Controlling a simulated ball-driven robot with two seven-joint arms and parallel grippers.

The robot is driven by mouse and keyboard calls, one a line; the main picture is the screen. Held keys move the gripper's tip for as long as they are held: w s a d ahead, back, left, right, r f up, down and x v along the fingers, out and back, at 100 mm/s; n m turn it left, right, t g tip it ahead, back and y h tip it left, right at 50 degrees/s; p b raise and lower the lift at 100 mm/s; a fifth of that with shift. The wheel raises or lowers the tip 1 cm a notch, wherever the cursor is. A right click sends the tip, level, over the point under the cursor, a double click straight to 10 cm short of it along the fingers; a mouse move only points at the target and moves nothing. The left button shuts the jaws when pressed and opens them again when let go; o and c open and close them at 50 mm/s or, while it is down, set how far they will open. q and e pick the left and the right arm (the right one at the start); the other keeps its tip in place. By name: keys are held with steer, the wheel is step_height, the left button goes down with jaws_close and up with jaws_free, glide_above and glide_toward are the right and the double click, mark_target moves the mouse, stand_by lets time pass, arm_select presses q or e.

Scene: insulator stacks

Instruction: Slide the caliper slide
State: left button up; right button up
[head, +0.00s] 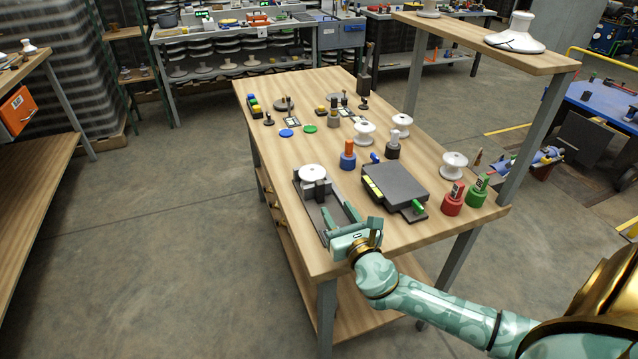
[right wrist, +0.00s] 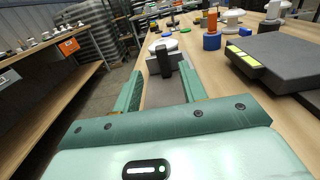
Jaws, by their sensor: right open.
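The caliper is a dark grey base plate (head: 306,193) on the left part of the table, with a white insulator disc (head: 313,173) at its far end. A dark upright block, the caliper slide (head: 320,188), stands close in front of the disc. In the right wrist view the slide (right wrist: 164,62) is upright ahead, with the white disc (right wrist: 160,44) partly behind it. My right gripper (head: 339,220) is open above the near end of the base. Its fingers (right wrist: 158,91) point toward the slide, which appears between them, farther off. My left gripper is not seen.
A dark box with yellow blocks (head: 396,182) lies right of the caliper. A blue and orange piece (head: 348,155), red (head: 453,199) and green (head: 477,191) pieces and white insulators (head: 453,166) stand around it. A raised shelf (head: 480,38) runs along the right side.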

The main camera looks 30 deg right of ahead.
mark_target(321, 186)
steer(key=b+x, duration=0.2)
steer(key=x, duration=0.9)
steer(key=shift+w+d+f+b, duration=0.1)
steer(key=shift+w+f+b, duration=0.05)
steer(key=shift+b, duration=0.2)
steer(key=shift+w+d, duration=0.15)
steer(key=shift+w, duration=0.35)
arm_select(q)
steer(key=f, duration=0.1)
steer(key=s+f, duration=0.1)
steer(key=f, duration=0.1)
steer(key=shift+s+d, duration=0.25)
arm_select(e)
jaws_close()
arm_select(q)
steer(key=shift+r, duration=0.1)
arm_select(e)
steer(key=shift+s, duration=0.1)
